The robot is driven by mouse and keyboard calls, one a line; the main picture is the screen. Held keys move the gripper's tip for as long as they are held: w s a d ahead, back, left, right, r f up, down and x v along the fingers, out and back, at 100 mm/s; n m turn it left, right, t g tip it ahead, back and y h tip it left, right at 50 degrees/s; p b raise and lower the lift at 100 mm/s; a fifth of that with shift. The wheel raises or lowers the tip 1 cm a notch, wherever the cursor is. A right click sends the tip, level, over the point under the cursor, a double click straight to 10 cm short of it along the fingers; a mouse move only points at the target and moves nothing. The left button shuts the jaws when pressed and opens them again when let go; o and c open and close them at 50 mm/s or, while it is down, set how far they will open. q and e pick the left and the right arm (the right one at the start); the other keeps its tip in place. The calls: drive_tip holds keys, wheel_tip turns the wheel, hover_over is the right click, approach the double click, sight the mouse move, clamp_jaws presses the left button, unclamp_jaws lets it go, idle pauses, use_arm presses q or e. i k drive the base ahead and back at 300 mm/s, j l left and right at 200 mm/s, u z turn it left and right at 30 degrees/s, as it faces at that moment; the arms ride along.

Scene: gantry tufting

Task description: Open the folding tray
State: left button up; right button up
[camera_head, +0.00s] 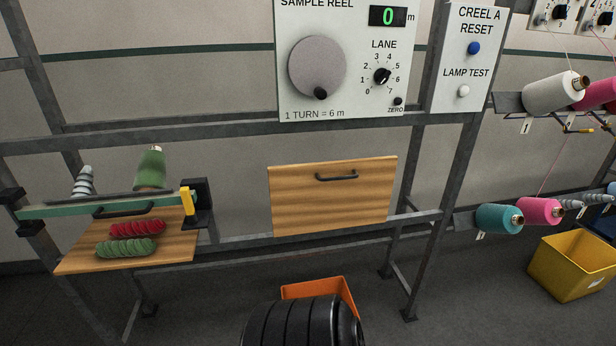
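The folding tray (330,205) is most likely the wooden panel in the middle of the view, below the sample reel panel. It stands nearly upright on the grey metal frame, its face toward me. A dark bar handle (336,177) sits near its top edge. Neither of my grippers is in view, and nothing is touching the panel or its handle.
A wooden board (80,262) with red and green yarn hanks lies at left, beneath a green bar (105,205). An orange bin (315,287) stands below the panel, partly hidden by a black ribbed part. A yellow bin (575,268) stands at right.

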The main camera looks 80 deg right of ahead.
sight(321, 196)
drive_tip(key=z, duration=2.85)
